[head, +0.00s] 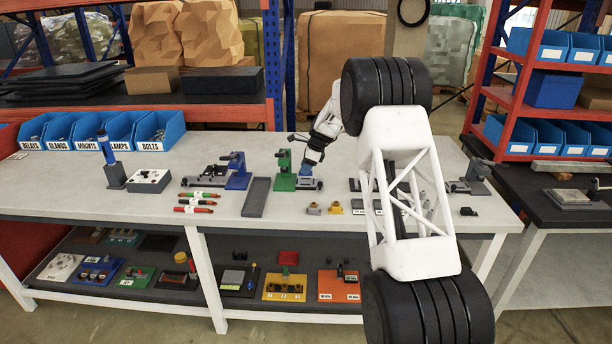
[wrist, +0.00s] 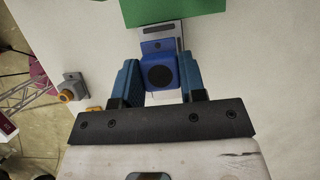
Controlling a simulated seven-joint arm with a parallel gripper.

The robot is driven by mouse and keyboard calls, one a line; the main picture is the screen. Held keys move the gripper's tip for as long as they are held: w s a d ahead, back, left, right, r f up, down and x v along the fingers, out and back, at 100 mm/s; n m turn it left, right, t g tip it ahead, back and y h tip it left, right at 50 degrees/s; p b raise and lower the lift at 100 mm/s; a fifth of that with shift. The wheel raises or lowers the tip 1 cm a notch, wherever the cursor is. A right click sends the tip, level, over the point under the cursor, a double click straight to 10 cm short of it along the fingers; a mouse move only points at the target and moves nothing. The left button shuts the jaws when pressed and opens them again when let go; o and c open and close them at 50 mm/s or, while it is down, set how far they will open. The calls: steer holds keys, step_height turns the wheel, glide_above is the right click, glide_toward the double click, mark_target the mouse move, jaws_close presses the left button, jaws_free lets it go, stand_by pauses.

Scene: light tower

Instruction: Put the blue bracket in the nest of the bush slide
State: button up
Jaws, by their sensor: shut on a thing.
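The blue bracket (wrist: 158,50), with a dark round hole or boss in its face, sits between the fingers of my gripper (wrist: 159,72) in the wrist view. My gripper is shut on it. Just beyond it lies a pale grey slotted strip (wrist: 176,32), next to a green block (wrist: 160,10). In the head view my gripper (head: 310,172) is low over the bench, right beside a green upright fixture (head: 284,172) and a small grey base (head: 312,184). The bracket's underside is hidden, so I cannot tell whether it touches the strip. I cannot tell which part is the nest.
A blue-and-grey fixture (head: 237,172) and a dark flat plate (head: 256,197) stand to the left. Small orange and grey parts (head: 335,208) lie in front. Red and green cylinders (head: 200,202) lie farther left. Blue bins (head: 115,130) line the back left. My arm hides part of the right bench.

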steer(key=shift+f, duration=1.75)
steer(key=shift+f, duration=0.1)
steer(key=o, duration=1.1)
steer(key=shift+o, duration=0.2)
steer(key=v, duration=1.2)
